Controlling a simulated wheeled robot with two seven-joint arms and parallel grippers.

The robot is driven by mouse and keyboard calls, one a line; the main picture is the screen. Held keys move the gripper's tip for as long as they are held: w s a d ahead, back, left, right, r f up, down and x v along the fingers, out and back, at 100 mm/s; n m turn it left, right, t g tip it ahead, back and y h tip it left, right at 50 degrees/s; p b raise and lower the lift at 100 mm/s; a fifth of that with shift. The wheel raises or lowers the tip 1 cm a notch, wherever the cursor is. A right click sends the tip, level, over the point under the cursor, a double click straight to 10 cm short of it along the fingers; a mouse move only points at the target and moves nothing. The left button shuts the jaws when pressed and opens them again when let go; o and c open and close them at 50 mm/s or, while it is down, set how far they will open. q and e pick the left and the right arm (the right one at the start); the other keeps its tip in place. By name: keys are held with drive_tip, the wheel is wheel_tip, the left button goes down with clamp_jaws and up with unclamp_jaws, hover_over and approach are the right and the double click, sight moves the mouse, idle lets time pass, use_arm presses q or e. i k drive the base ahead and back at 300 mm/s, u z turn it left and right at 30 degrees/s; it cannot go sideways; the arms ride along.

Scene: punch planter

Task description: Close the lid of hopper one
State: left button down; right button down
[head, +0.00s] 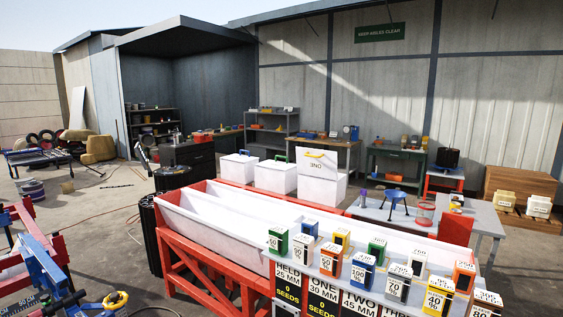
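Hopper one looks like the right-hand one of three white bins behind the long trough. Its lid (318,165) stands raised, with a yellow handle (314,154) and lettering that reads as "ONE" upside down. The white body of hopper one (322,190) shows below the lid, its lower part hidden by the trough. Neither of my grippers is in view.
A long white trough (190,217) in a red frame (185,255) lies between me and the bins. A front ledge holds several numbered small boxes (362,268). A grey table (490,218) stands right of the bins. Red and blue equipment (40,270) is at left; open floor (100,215) lies beyond.

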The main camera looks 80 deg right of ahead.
sight(314, 163)
drive_tip(key=z, duration=2.15)
